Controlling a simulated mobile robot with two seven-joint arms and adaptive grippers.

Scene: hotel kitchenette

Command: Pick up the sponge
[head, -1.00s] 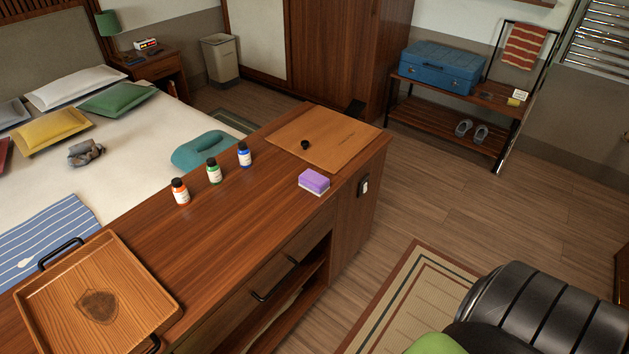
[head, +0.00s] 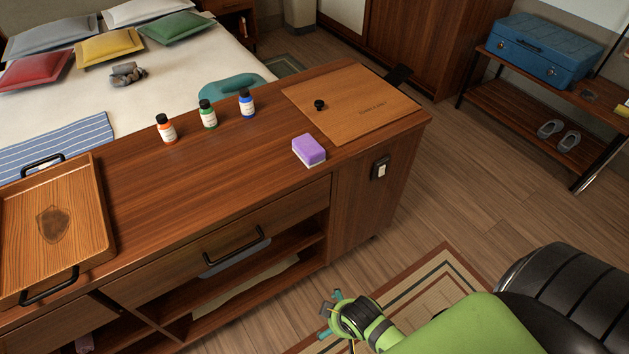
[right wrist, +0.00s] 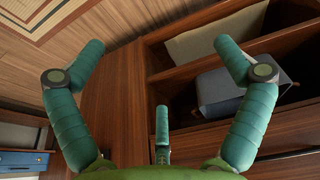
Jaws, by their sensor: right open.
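A purple sponge (head: 309,149) with a white lower layer lies on the wooden cabinet top (head: 240,170), near its front edge. My right gripper (head: 333,310) is low in front of the cabinet, over the rug, below the level of the top and well apart from the sponge. In the right wrist view its teal fingers (right wrist: 155,60) are spread wide with nothing between them. They face the cabinet's front and its open shelves; the sponge does not show there. My left gripper is not in view.
Three small bottles, orange (head: 166,129), green (head: 208,115) and blue (head: 246,103), stand behind the sponge. A wooden tray (head: 100,200) sits at the left. A drawer handle (head: 233,245) sticks out in front.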

